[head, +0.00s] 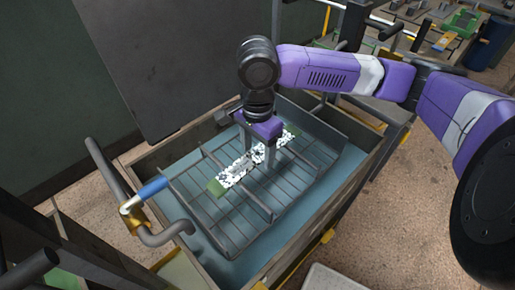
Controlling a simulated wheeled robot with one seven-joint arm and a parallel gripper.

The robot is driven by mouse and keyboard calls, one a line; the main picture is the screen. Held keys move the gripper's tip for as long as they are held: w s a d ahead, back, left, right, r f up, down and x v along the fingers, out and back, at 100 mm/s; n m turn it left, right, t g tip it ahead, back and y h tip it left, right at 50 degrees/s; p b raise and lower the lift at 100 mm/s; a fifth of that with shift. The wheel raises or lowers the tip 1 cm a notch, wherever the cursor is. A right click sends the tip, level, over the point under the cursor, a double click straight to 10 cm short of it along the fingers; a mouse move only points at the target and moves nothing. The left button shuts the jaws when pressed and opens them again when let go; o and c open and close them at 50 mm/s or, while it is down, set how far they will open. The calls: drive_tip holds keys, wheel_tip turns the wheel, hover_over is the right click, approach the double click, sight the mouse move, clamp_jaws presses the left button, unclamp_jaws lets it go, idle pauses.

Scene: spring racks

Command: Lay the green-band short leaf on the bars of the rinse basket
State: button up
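The green-band short leaf (233,174) is a flat strip with a black-and-white speckled middle and green ends. In the head view it lies slantwise over the bars of the rinse basket (232,228). It looks at or just above the bars; I cannot tell if it touches them. My gripper (259,157) points down over the leaf's middle, with one finger on each side of it. I cannot tell whether the fingers press on it. The leaf's far green end shows past the gripper. The basket is a dark wire grid inside a blue-lined tank (210,257).
A bent dark handle with a blue grip (152,188) and a brass-coloured fitting stands at the tank's left edge. A dark upright panel (160,60) rises behind the tank. A cluttered bench (440,35) is at the far right. Speckled floor lies right of the tank.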

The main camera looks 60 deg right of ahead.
sight(258, 154)
drive_tip(key=shift+r, duration=0.1)
wheel_tip(258, 154, up, 13)
drive_tip(key=p, duration=0.1)
idle(0.6)
idle(0.5)
